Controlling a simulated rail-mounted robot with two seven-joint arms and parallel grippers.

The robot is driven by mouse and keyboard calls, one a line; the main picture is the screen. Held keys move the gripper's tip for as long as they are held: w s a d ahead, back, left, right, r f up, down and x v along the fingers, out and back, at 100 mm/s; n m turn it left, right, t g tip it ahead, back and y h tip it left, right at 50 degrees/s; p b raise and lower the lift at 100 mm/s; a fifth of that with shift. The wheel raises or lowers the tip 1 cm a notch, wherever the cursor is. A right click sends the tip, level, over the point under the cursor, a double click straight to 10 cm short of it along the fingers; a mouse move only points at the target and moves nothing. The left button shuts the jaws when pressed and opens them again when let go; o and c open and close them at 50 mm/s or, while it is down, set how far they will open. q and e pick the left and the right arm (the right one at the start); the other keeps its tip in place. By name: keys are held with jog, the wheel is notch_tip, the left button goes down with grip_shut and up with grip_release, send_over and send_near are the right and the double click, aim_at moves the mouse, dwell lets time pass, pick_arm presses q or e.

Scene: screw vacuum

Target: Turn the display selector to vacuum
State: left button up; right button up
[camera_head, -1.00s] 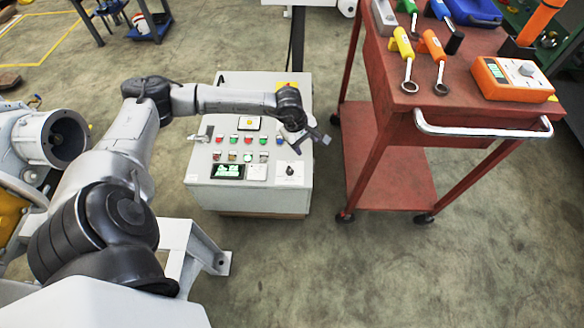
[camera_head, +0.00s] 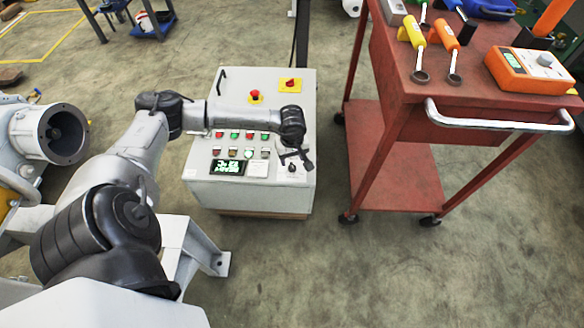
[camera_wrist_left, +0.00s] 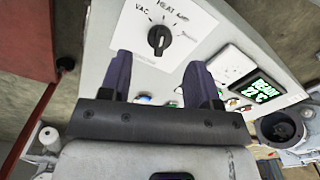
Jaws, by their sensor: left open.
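The display selector is a black knob (camera_wrist_left: 159,40) on a white plate (camera_wrist_left: 188,42) on the control box. Marks surround it: VAC on the left, a partly readable HEAT mark above, and a blurred one on the right. The knob stands roughly upright in the left wrist view; its exact setting is hard to tell. It also shows small in the head view (camera_head: 291,169). My left gripper (camera_head: 296,158) is open and empty, just above the knob. In the left wrist view, its dark fingers (camera_wrist_left: 158,66) are spread, with the knob beyond and between their tips, apparently untouched. My right gripper is out of view.
A red tool cart (camera_head: 395,110) stands to the right with tools and an orange meter (camera_head: 528,70). Bare floor lies in front.

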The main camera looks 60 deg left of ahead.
aim_at(292, 165)
pick_arm(q)
jog(key=shift+f+b, duration=0.85)
jog(key=shift+f, duration=1.25)
jog(key=c, duration=0.9)
jog(key=n+p, duration=0.3)
jog(key=shift+r, duration=0.2)
jog(key=n+p, duration=0.3)
jog(key=shift+f+n, duration=0.1)
jog(key=shift+n, duration=0.2)
jog(key=shift+f+n+p, duration=0.1)
jog(key=shift+n+p, duration=0.5)
jog(key=shift+n, duration=0.1)
